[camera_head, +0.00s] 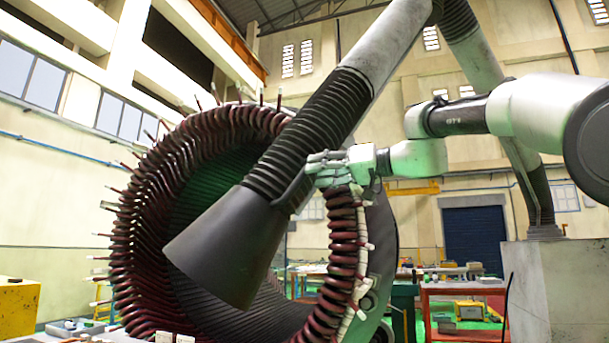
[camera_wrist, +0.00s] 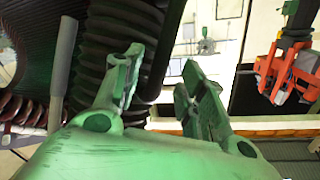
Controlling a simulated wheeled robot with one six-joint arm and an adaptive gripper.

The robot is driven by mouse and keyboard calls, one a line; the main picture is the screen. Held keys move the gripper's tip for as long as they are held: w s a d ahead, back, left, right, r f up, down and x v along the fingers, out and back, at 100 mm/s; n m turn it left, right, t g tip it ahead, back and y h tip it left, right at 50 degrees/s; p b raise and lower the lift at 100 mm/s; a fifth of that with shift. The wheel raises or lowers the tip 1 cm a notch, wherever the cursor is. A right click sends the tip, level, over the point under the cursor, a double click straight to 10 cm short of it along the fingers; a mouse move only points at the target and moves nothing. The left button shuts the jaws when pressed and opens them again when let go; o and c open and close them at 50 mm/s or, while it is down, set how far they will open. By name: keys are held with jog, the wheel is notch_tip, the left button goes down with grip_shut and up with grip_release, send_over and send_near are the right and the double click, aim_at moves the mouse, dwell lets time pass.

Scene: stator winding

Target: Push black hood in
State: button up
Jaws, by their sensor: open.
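The black hood (camera_head: 220,250) is a dark cone at the lower end of a ribbed black hose (camera_head: 310,130). It hangs tilted, its wide mouth down and left, in front of the opening of the stator (camera_head: 135,220). A thin dark handle (camera_head: 292,190) stands out from its upper right side. My gripper (camera_head: 318,170) is at this handle, right of the hose. In the wrist view my gripper (camera_wrist: 160,88) has its two green-lit fingers apart, with a dark curved bar (camera_wrist: 165,50) running beyond the gap. I cannot tell whether they touch it.
The stator's dark red coils ring its rim, with pale ends sticking out. A grey pipe (camera_head: 395,40) carries the hose down from above. A grey block (camera_head: 555,285) stands at the right. Red-framed workbenches (camera_head: 465,290) stand behind. An orange device (camera_wrist: 290,70) shows in the wrist view.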

aim_at(304, 174)
jog(key=x, duration=0.5)
jog(key=shift+w, duration=0.1)
jog(key=shift+c, duration=0.5)
grip_shut()
